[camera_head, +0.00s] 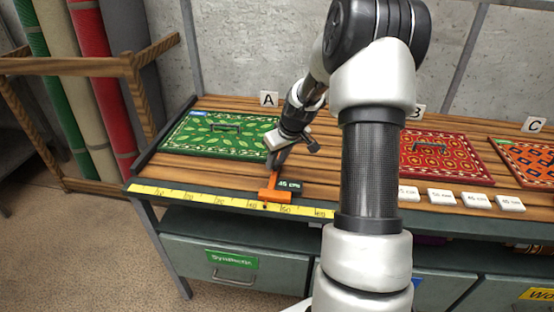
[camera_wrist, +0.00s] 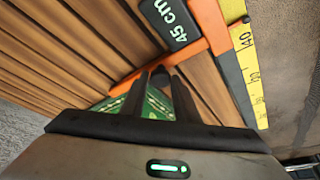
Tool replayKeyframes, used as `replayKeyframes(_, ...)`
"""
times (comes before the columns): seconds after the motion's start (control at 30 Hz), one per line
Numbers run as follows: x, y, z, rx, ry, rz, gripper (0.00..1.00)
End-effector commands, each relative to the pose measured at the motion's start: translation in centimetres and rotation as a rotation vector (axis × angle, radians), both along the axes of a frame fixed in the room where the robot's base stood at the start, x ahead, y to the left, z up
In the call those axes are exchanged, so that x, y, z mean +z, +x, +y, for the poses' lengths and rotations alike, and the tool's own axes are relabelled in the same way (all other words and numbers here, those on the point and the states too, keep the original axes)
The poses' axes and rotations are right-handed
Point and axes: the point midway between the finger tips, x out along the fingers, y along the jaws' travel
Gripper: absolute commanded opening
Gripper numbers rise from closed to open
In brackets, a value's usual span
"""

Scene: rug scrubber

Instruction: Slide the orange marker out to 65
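The orange marker (camera_head: 270,195) sits on the yellow ruler (camera_head: 215,201) along the bench's front edge, in the stretch between the 40 and 50 labels. A dark tag (camera_head: 289,187) reading "45 cm" is beside it. In the wrist view the orange marker (camera_wrist: 212,28) has a thin arm running down-left to my fingertips, with the tag (camera_wrist: 172,20) above. My gripper (camera_wrist: 160,72) is at this arm, its dark fingers close together with a narrow gap. Whether they pinch the arm or only overlap it is unclear. In the head view my gripper (camera_head: 277,160) is just behind the marker.
A green rug (camera_head: 210,132) lies at A, left of my gripper. A red rug (camera_head: 435,155) and an orange-blue rug (camera_head: 530,160) lie to the right. Several white number tiles (camera_head: 440,196) line the front right. My arm hides part of the ruler's right end.

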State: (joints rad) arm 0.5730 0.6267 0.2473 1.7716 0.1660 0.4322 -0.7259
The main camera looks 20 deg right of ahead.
Motion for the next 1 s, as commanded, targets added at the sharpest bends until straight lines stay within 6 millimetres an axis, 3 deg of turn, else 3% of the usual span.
replayKeyframes(0.03,0.0,0.0,0.0,0.0,0.0,0.0,0.19)
replayKeyframes(0.17,0.0,0.0,0.0,0.0,0.0,0.0,0.0)
replayKeyframes(0.47,-0.1,-0.6,-1.0,-0.003,0.0,0.0,0.0)
replayKeyframes(0.63,-0.2,-2.5,-3.8,-0.008,0.0,0.0,0.0)
replayKeyframes(1.0,-0.1,-8.1,-12.0,-0.008,0.0,0.0,0.0)
